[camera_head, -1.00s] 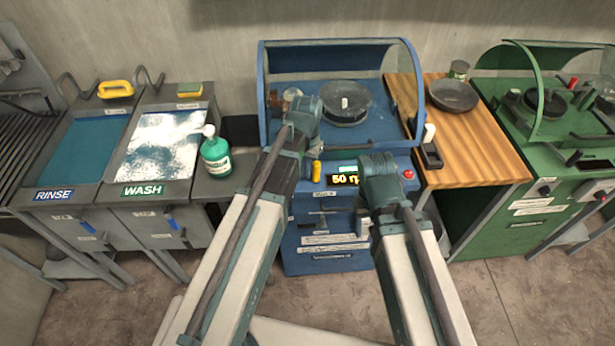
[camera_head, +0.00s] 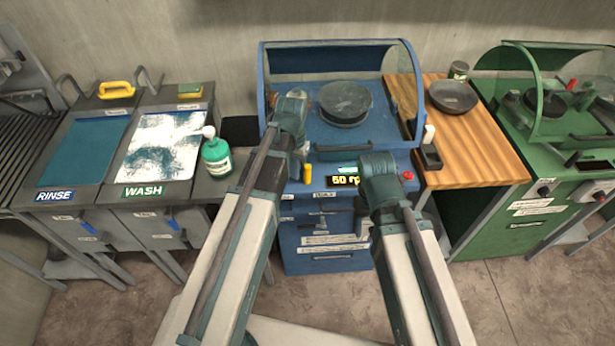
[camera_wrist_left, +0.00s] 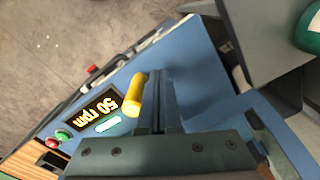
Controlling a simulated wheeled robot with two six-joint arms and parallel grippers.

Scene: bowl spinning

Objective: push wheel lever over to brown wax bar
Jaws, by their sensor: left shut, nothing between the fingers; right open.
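The yellow-knobbed wheel lever (camera_head: 307,173) stands at the front of the blue wheel machine (camera_head: 325,135), left of its 50 rpm display (camera_head: 343,181). In the left wrist view the yellow knob (camera_wrist_left: 134,95) is right beside the left side of my left gripper (camera_wrist_left: 166,80); I cannot tell if they touch. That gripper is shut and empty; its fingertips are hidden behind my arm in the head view. My right gripper (camera_head: 363,222) is open at the machine's front, low and right. A grey round bowl or wheel (camera_head: 345,103) sits inside the machine. I cannot make out a brown wax bar.
A red button (camera_head: 408,175) is on the machine's front right. A clear curved shield (camera_head: 412,85) covers its top. A wooden table (camera_head: 475,150) with a dark pan (camera_head: 453,96) stands right. A green bottle (camera_head: 215,155) and wash basin (camera_head: 160,145) are left.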

